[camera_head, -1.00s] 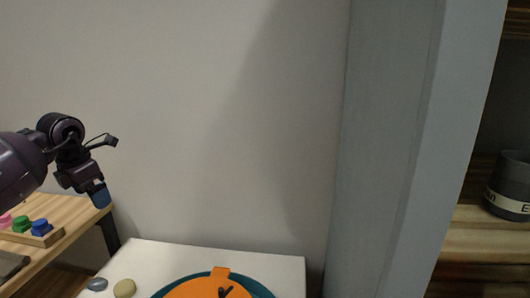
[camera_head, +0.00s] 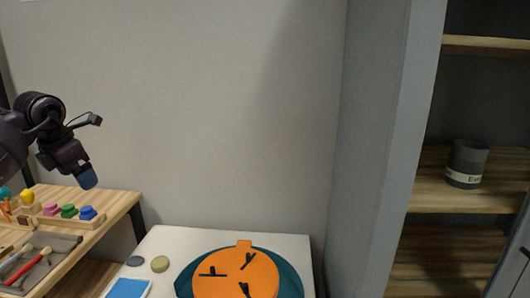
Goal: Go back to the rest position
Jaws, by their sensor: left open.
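My left gripper (camera_head: 85,178) is at the left of the head view, raised in the air above the wooden table. Its blue tip points down and to the right. It is open, with nothing visible in it, and it is apart from the table. My right gripper is not in view.
A wooden table (camera_head: 118,208) at left bears colored knobbed pieces and tools on a grey mat (camera_head: 62,246). A white table (camera_head: 190,240) holds an orange disc (camera_head: 235,278) on a teal round base. A grey column and a shelf with a dark canister (camera_head: 466,163) stand right.

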